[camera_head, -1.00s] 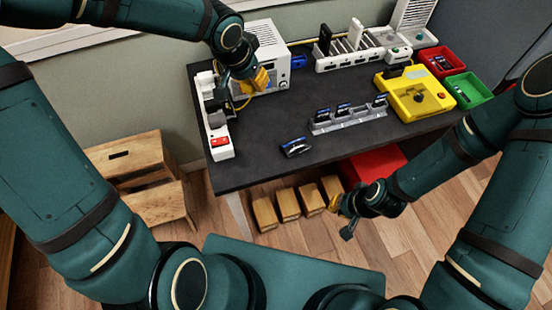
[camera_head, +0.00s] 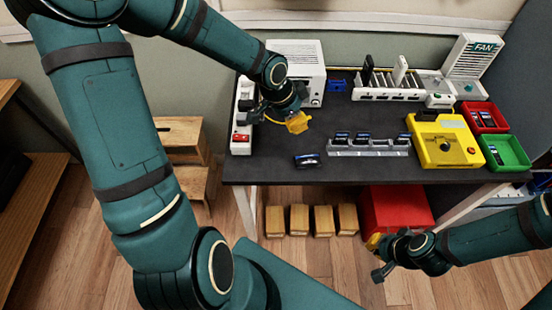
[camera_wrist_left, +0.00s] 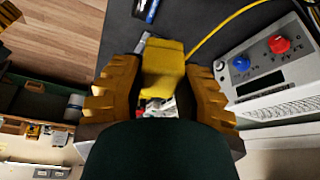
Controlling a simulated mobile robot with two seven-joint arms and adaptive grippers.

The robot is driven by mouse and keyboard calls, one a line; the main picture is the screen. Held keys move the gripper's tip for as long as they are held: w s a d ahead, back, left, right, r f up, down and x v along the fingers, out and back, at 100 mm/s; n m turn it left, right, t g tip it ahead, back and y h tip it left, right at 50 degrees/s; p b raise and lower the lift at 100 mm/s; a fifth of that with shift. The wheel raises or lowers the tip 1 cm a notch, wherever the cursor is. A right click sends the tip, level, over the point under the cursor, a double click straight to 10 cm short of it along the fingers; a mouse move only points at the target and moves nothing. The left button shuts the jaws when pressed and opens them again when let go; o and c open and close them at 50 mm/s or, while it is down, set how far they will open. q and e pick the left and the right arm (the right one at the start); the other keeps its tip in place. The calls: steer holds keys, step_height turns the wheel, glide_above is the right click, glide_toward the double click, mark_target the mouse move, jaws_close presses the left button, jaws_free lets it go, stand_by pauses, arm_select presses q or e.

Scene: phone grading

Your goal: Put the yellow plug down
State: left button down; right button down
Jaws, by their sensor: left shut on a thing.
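The yellow plug (camera_wrist_left: 163,72) is held between the two ridged yellow fingers of my left gripper (camera_wrist_left: 161,95) in the left wrist view. In the head view my left gripper (camera_head: 287,117) is over the left part of the dark table, and the yellow plug (camera_head: 299,123) shows just below the wrist. Part of the plug is hidden by the gripper in this view. A yellow cable (camera_wrist_left: 228,22) runs off to the upper right in the wrist view. My right gripper (camera_head: 374,257) is low in front of the table, by the red box; its fingers are too small to judge.
A white power strip (camera_head: 240,135) with a red switch lies along the table's left edge. A phone (camera_head: 307,160) and a grey phone rack (camera_head: 368,148) are to the right. A white instrument box (camera_head: 312,62) stands behind. The dark table (camera_head: 265,165) is bare near its front left.

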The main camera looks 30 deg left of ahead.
arm_select(q)
steer(key=s+a+f+m+g+h+p, duration=0.1)
steer(key=s+a+f+m+p, duration=0.15)
steer(key=s+a+m, duration=0.2)
steer(key=shift+n, duration=0.25)
steer(key=shift+w+f+b, duration=0.2)
steer(key=shift+f+b, duration=0.55)
steer(key=shift+f, duration=1.9)
steer(key=shift+w+f+b, duration=0.2)
steer(key=shift+f+b, duration=0.55)
steer(key=shift+f, duration=1.85)
steer(key=shift+f, duration=0.1)
steer(key=shift+f+b, duration=0.4)
steer(key=shift+f, duration=0.05)
steer(key=c, duration=0.7)
jaws_free()
steer(key=shift+c, duration=0.2)
